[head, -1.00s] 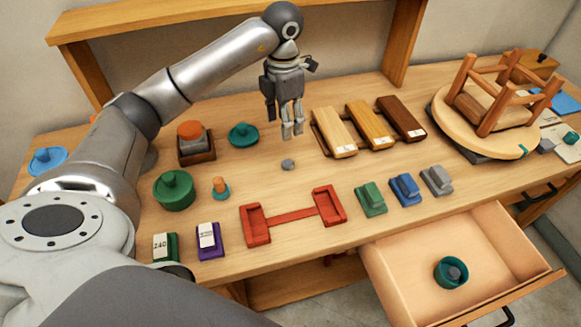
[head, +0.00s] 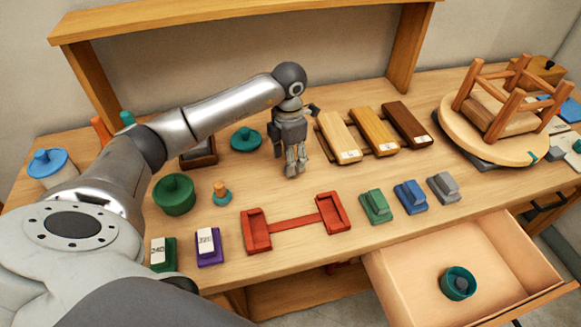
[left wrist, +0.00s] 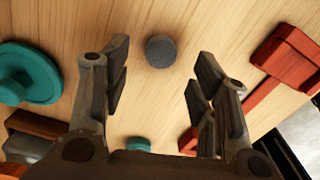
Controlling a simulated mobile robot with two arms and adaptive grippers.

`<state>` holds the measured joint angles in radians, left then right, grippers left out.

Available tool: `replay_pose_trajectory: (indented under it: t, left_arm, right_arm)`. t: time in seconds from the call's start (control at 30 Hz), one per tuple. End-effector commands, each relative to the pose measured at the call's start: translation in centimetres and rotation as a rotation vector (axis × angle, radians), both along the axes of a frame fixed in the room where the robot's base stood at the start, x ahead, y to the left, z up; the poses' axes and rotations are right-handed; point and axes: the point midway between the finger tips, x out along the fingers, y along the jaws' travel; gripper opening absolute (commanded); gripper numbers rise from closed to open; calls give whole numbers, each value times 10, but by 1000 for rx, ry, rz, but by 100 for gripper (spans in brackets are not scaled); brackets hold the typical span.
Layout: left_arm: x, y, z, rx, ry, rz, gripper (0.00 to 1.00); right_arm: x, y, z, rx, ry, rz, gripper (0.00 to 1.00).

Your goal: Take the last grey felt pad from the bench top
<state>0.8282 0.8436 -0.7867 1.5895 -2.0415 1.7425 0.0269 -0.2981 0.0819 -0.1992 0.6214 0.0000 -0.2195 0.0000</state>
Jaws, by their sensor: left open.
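The grey felt pad (left wrist: 160,50) is a small dark round disc lying on the bench top. It shows in the left wrist view just beyond and between my fingertips. My left gripper (head: 291,172) points down low over the bench. It is open, with nothing between its fingers (left wrist: 162,75). My right gripper is not in view.
Wooden boards (head: 339,137) stand to the right. The open drawer (head: 405,270) holds a teal cup (head: 446,287) with grey inside. An upturned stool (head: 500,130) is far right.

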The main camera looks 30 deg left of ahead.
Motion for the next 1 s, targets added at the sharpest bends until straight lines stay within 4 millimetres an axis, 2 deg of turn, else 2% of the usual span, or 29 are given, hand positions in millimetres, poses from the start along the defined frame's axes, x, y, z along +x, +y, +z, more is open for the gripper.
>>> replay_pose_trajectory:
  t: [0.03,0.2,0.47,0.73,1.0]
  left_arm:
    - [-2,-1,-6,-2,5,0,54]
    - [-1,0,-27,-1,3,1,54]
    - [0,0,-32,0,0,0,54]
    - [0,0,-31,0,0,0,22]
    - [0,0,-31,0,0,1,21]
  right_arm:
    - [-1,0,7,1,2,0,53]
    - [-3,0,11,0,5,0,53]
    - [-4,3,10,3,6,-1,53]
    - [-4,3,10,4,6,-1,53]
    - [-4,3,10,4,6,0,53]
